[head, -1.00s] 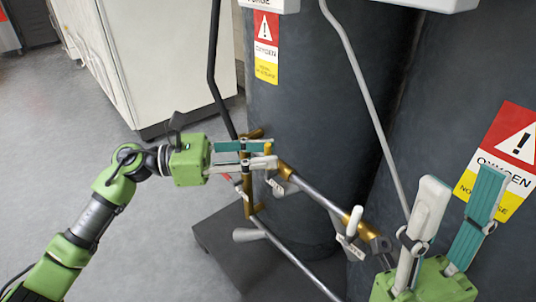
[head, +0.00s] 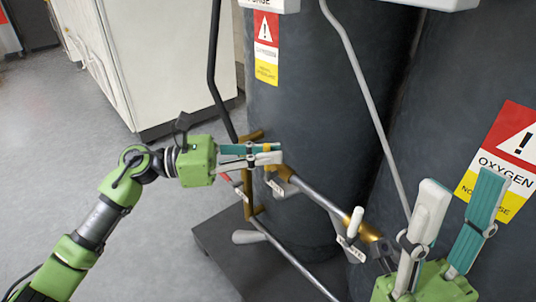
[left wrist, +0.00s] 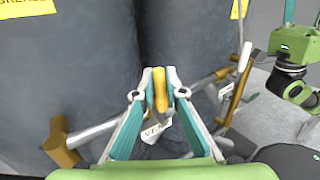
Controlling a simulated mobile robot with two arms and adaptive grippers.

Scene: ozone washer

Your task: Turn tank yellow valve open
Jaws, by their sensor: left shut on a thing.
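The yellow valve handle (left wrist: 161,92) stands between the fingertips of my left gripper (left wrist: 160,78) in the left wrist view. The two fingers are shut on it, one on each side. In the head view my left gripper (head: 277,153) reaches in from the left at the pipework of the dark tank (head: 320,100), and its fingers hide most of the handle. A white tag (left wrist: 156,132) hangs just below the handle. My right gripper (head: 460,192) is open and empty at the lower right, its fingers pointing up.
A white-handled valve (head: 355,222) sits further right along the pipe (head: 320,197). A red handle (head: 227,178) is just below my left gripper. Another dark tank stands at right, and a white cabinet (head: 150,60) behind left. Open floor lies at left.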

